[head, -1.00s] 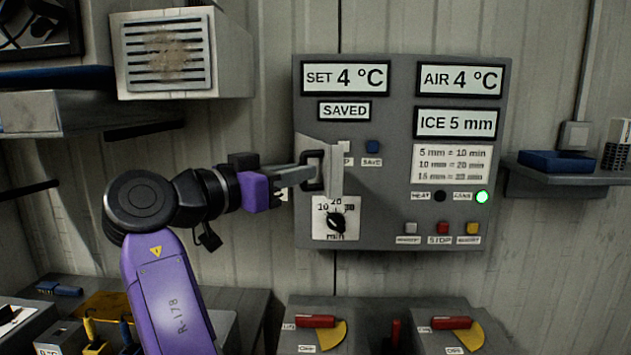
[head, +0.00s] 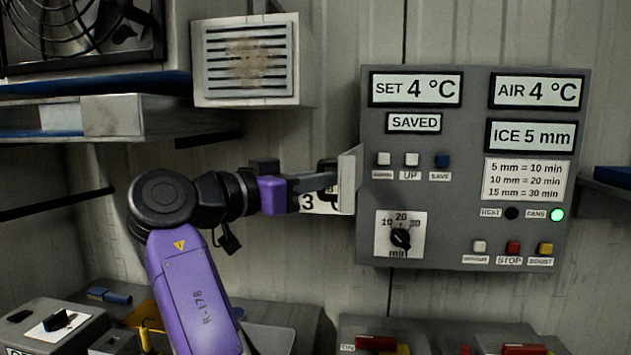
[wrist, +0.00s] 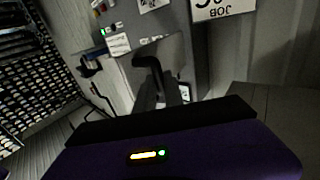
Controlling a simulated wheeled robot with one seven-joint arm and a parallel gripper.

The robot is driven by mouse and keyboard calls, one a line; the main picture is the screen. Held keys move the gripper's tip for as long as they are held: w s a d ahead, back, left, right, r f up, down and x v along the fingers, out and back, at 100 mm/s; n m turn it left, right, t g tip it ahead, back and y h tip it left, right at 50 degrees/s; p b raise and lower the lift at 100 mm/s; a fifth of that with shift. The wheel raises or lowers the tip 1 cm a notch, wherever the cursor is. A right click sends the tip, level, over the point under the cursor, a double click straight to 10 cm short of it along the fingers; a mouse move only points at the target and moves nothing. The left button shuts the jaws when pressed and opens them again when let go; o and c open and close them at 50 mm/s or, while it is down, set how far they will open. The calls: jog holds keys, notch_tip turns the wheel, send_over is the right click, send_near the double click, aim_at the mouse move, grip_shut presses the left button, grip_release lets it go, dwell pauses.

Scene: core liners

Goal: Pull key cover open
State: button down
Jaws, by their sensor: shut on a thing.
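The grey key cover (head: 349,181) stands swung out at the left edge of the grey control panel (head: 460,240), seen nearly edge-on in the head view. Its dark handle (head: 329,172) faces left. My gripper (head: 322,180) is shut on this handle, reaching in from the left.
A timer dial (head: 401,238) sits below the keys. Its right side has a lit green FANS lamp (head: 557,214). A vented box (head: 250,60) hangs on the wall above my arm, and a shelf (head: 110,115) juts out at the left. Switch boxes (head: 375,325) stand below.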

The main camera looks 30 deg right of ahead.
jog(key=shift+w+d+f, duration=0.1)
jog(key=shift+d+f, duration=0.2)
jog(key=c, duration=1.5)
grip_release()
jog(key=shift+o, duration=0.2)
jog(key=b+v, duration=0.1)
jog(key=v, duration=0.7)
jog(key=shift+r, duration=0.1)
